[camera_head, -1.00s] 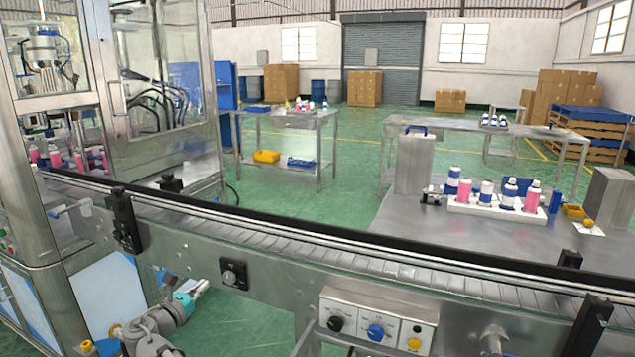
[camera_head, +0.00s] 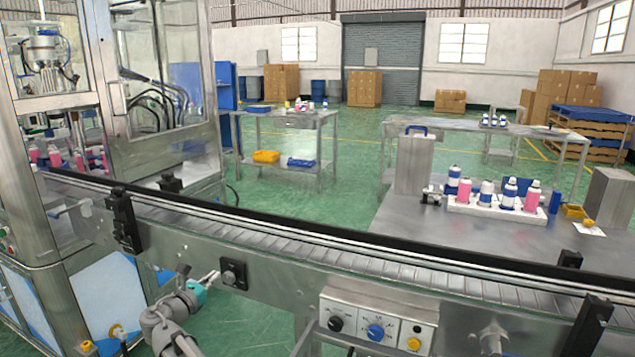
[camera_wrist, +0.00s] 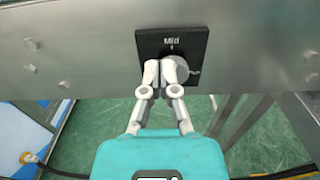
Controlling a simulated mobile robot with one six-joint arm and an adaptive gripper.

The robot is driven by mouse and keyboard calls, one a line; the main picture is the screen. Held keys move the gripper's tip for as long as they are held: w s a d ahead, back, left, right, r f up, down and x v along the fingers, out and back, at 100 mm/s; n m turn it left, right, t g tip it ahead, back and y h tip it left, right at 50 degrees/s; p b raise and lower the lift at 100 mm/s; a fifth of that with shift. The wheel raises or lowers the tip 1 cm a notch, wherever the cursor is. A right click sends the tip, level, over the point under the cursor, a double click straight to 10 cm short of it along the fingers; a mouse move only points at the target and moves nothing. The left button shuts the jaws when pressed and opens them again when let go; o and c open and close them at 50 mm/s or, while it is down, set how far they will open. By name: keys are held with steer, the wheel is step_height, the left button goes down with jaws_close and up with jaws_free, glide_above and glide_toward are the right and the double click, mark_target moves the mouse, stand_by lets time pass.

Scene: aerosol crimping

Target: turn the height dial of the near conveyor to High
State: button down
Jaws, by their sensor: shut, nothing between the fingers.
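The height dial is a grey round knob (camera_wrist: 179,70) on a square black plate (camera_wrist: 158,44) on the near conveyor's metal side; a small label above it appears to read "Mid". In the head view the black dial plate (camera_head: 234,274) sits on the conveyor side, left of the control panel. My gripper (camera_wrist: 165,70) is shut and empty, its fingertips in front of the plate and overlapping the knob's left part in the wrist view. I cannot tell whether they touch it. In the head view my gripper (camera_head: 214,276) is at the plate's left edge.
The near conveyor (camera_head: 290,237) runs across the view. A panel with black, blue and yellow knobs (camera_head: 375,325) hangs on its side, to the right. A glass-walled machine (camera_head: 160,90) stands at left. A metal leg (camera_wrist: 240,120) stands below the conveyor, right of my gripper.

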mark_target(236, 267)
steer(key=shift+x, duration=1.35)
steer(key=shift+d+f+b, duration=0.15)
steer(key=shift+f+b, duration=0.1)
steer(key=shift+b, duration=0.05)
steer(key=shift+s+d+r, duration=0.15)
steer(key=shift+s+d, duration=0.15)
steer(key=shift+d, duration=0.25)
stand_by(0.4)
steer(key=shift+s+d, duration=0.25)
steer(key=shift+d, duration=0.3)
stand_by(0.5)
steer(key=shift+d+r+p, duration=0.15)
steer(key=shift+r+p, duration=0.1)
steer(key=shift+p, duration=0.15)
stand_by(0.5)
steer(key=v, duration=0.6)
steer(key=shift+a, duration=0.25)
stand_by(0.4)
